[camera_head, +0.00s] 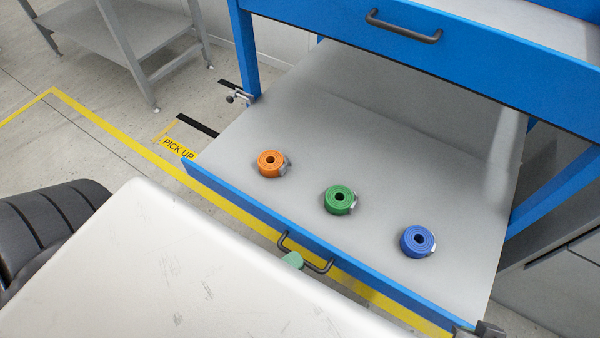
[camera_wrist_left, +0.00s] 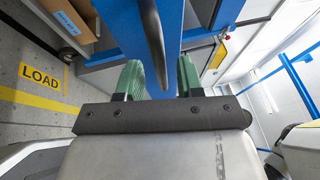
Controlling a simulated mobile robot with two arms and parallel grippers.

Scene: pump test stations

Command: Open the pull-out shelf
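The pull-out shelf (camera_head: 370,130) is a grey board with a blue front edge, and it stands out well beyond the blue frame above it. Its dark bar handle (camera_head: 305,262) is on the front edge. My left gripper (camera_head: 293,260) is at this handle, mostly hidden by my white arm; one green fingertip shows. In the left wrist view the green fingers (camera_wrist_left: 160,82) are apart, with the dark handle (camera_wrist_left: 153,45) between them and a gap beside the right finger.
An orange roll (camera_head: 271,163), a green roll (camera_head: 340,199) and a blue roll (camera_head: 417,241) lie on the shelf. A blue drawer with another handle (camera_head: 404,27) is above. A grey table (camera_head: 110,35) stands at the back left. Yellow floor lines run beneath.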

